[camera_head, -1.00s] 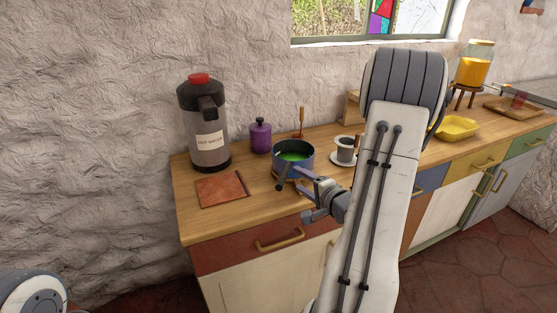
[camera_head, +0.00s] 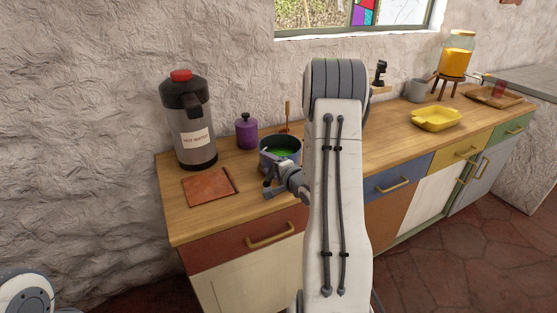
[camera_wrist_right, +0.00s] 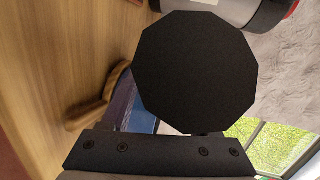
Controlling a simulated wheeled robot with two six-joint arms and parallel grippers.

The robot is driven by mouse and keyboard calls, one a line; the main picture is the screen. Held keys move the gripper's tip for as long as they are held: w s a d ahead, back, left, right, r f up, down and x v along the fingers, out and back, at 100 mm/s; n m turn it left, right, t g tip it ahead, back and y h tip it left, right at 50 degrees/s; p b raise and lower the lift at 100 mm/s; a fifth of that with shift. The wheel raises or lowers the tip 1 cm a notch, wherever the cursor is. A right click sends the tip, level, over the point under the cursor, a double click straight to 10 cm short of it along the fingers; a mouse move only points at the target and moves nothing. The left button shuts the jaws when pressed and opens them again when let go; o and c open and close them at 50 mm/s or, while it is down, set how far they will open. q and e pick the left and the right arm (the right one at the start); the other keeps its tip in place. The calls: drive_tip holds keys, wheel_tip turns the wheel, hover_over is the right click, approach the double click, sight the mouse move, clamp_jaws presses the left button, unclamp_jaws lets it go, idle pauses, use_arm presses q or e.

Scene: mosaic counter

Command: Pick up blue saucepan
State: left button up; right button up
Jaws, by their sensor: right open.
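The blue saucepan (camera_head: 267,159) stands on the wooden counter with green contents inside. It is partly hidden behind my right gripper and arm. My right gripper (camera_head: 268,186) is open, just in front of the pan, where its handle was showing. The head view does not show clearly whether the handle is between the fingers. In the right wrist view a black ten-sided shape (camera_wrist_right: 196,72), perhaps the handle's end, fills the middle very close to the camera. A bit of blue (camera_wrist_right: 122,100) shows behind it. My left gripper is not in view.
A hot water dispenser (camera_head: 190,125), a purple canister (camera_head: 246,133) and a brown square board (camera_head: 207,187) stand or lie left of the pan. A yellow dish (camera_head: 435,119) sits to the right. My right arm hides the counter just right of the pan.

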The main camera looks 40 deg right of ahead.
clamp_jaws()
drive_tip(key=shift+s, duration=0.1)
idle(1.2)
drive_tip(key=shift+d+r, duration=0.1)
drive_tip(key=shift+r, duration=0.05)
